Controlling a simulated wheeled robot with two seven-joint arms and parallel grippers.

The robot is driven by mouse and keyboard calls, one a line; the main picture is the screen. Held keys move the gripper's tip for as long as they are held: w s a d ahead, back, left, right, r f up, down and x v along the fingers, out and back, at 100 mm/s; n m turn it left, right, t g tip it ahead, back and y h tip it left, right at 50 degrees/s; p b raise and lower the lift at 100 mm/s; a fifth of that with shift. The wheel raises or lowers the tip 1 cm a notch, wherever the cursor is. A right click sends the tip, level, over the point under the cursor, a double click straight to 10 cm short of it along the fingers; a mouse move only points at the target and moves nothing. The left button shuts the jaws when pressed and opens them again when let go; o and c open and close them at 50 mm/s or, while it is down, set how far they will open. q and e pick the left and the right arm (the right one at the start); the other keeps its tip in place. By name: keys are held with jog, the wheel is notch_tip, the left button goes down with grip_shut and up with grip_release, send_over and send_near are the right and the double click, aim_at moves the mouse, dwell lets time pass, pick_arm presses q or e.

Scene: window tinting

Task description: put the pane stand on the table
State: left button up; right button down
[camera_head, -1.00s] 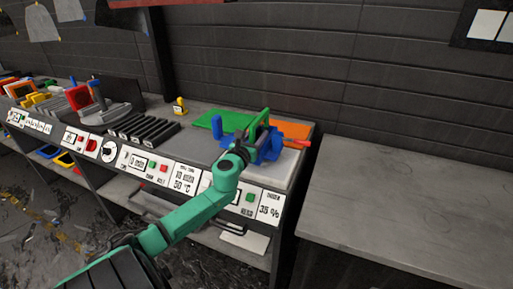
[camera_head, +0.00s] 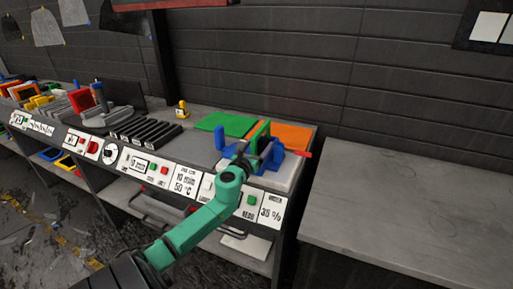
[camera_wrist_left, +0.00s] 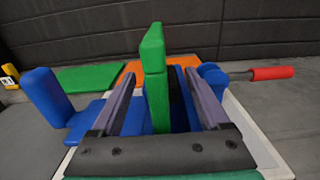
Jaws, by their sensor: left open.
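The pane stand (camera_head: 275,160) is a blue base with a green upright piece (camera_head: 260,134), at the right end of the grey workbench. It appears to rest on a pale plate there. In the left wrist view its blue base (camera_wrist_left: 86,122) has a blue post at left, and the green upright piece (camera_wrist_left: 153,50) rises in the middle. My left gripper (camera_head: 252,156) is open at the stand, and in the left wrist view its two fingers (camera_wrist_left: 158,84) lie either side of the green piece with gaps. The gripper hides part of the base. My right gripper is out of view.
Green (camera_head: 226,123) and orange (camera_head: 291,136) flat sheets lie behind the stand. A red-handled tool (camera_wrist_left: 271,73) is right of it. A black slotted rack (camera_head: 146,131) and a yellow item (camera_head: 183,109) are further left. A separate grey table (camera_head: 410,205) at right is bare.

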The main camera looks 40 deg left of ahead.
pick_arm(q)
jog(key=shift+s+d, duration=0.1)
jog(key=shift+s, duration=0.1)
jog(key=v, duration=1.1)
jog(key=shift+s+d+b, duration=0.15)
jog(key=shift+s+b, duration=0.15)
jog(key=shift+b, duration=0.15)
jog(key=shift+r, duration=0.15)
